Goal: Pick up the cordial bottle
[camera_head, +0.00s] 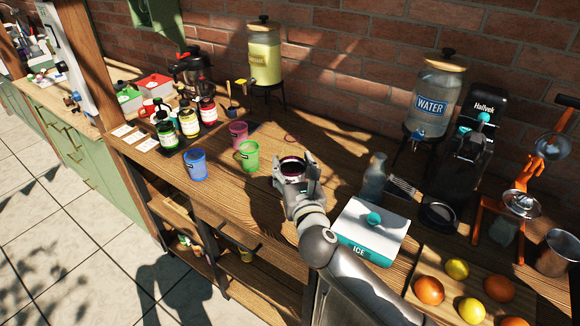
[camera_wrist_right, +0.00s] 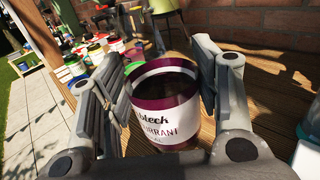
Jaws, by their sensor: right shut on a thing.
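My right gripper (camera_head: 293,180) is shut on a dark purple cylindrical container (camera_wrist_right: 165,130) above the wooden table. In the right wrist view it stands between the two fingers (camera_wrist_right: 160,95). Its white label is partly legible and ends in "URRANT"; its lower part is hidden. In the head view only its round purple top (camera_head: 292,164) shows between the fingers. Bottles with white labels stand at the left of the table: a green one (camera_head: 166,130), a yellow one (camera_head: 189,122) and a red one (camera_head: 208,112). My left gripper is not in view.
Blue (camera_head: 195,166), green (camera_head: 249,156) and pink (camera_head: 238,134) cups stand left of my right gripper. A clear bottle (camera_head: 374,180) and the ice box (camera_head: 366,232) are close on its right. A fruit board (camera_head: 425,262) is at the front right.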

